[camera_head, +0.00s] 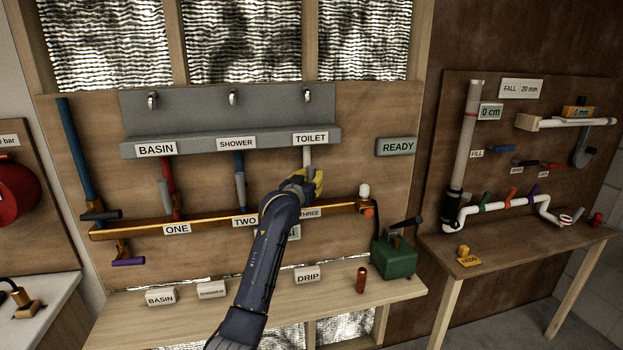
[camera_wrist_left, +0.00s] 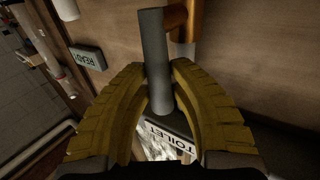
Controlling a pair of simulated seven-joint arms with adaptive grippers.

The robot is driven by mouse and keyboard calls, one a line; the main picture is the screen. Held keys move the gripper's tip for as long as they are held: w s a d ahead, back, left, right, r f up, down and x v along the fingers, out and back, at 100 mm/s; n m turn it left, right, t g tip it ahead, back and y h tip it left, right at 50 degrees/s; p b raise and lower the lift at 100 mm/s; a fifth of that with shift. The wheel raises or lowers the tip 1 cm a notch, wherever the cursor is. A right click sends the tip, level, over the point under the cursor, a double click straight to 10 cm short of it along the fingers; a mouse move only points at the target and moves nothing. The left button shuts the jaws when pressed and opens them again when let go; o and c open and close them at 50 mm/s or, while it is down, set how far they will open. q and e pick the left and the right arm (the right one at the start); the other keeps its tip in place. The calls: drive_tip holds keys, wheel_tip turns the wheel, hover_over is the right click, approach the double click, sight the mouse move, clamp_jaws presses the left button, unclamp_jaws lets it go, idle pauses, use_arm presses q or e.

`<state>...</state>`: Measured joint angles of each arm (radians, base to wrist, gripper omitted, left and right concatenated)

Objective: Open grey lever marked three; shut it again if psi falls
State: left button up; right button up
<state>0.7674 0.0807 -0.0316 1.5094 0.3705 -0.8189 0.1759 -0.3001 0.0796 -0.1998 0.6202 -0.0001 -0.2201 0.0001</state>
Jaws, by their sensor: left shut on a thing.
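My left gripper (camera_head: 313,184) is at the pipe below the TOILET label (camera_head: 310,138), just above the THREE label (camera_head: 309,213). In the left wrist view its two yellow fingers (camera_wrist_left: 158,78) are closed around the grey lever (camera_wrist_left: 153,42), one on each side. A copper fitting (camera_wrist_left: 180,22) sits beside the lever. In the head view the gripper hides lever three. A small display (camera_head: 294,232) under the copper manifold (camera_head: 208,224) is mostly covered by my left arm, so its reading is hidden. The sign on the right reads READY (camera_head: 398,146).
Grey levers (camera_head: 164,193) (camera_head: 240,188) stand upright at ONE and TWO. Another bench with white piping (camera_head: 500,205) stands right.

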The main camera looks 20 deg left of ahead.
use_arm(q)
clamp_jaws()
drive_tip(key=shift+d, duration=0.1)
drive_tip(key=w+d+f+m+g+y, duration=0.3)
drive_tip(key=d+f+m+g+y, duration=0.2)
drive_tip(key=m+g, duration=0.3)
drive_tip(key=shift+f+m+y, duration=0.65)
drive_tip(key=shift+m+y, duration=0.25)
drive_tip(key=shift+m, duration=0.7)
drive_tip(key=shift+f, duration=0.1)
drive_tip(key=o, duration=0.9)
unclamp_jaws()
drive_tip(key=shift+c, duration=0.2)
